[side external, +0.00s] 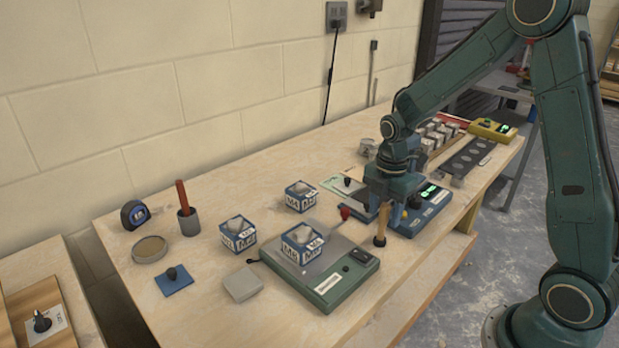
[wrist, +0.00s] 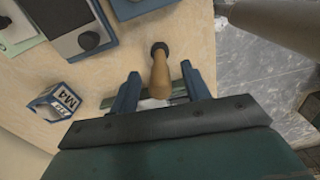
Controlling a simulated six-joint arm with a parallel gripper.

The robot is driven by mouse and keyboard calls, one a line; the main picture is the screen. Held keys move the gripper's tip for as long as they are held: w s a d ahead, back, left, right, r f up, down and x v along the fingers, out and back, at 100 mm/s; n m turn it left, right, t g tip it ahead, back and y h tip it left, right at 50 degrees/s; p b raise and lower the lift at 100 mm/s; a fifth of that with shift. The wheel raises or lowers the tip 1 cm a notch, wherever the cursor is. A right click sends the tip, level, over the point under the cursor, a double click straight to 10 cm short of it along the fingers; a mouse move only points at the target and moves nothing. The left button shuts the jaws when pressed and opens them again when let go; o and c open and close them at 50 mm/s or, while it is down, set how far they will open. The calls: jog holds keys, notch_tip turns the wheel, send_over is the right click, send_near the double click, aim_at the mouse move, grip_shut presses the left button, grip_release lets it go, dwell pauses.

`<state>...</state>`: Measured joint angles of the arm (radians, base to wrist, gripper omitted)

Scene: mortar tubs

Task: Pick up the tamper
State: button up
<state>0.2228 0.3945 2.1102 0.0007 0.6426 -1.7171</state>
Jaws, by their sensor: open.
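The tamper (side external: 380,229) has a light wooden handle and a dark end. In the side view it is upright below my gripper (side external: 381,213), near the table's front edge, its dark end lowest. In the wrist view the tamper (wrist: 160,76) lies between the two blue fingers of my gripper (wrist: 161,73), with its dark end pointing away. The fingers are apart on either side of the handle, with gaps visible. I cannot tell if its dark end touches the table.
A green scale (side external: 359,283) carrying a blue-and-white tub (side external: 302,245) stands to the left. A blue device with a lit display (side external: 432,205) is close on the right. More tubs (side external: 238,234) stand further left. Bare table (side external: 230,315) lies at the front left.

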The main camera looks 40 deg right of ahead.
grip_shut()
dwell(0.3)
jog(key=shift+r, duration=0.1)
notch_tip(320, 180, up, 20)
dwell(0.8)
dwell(0.4)
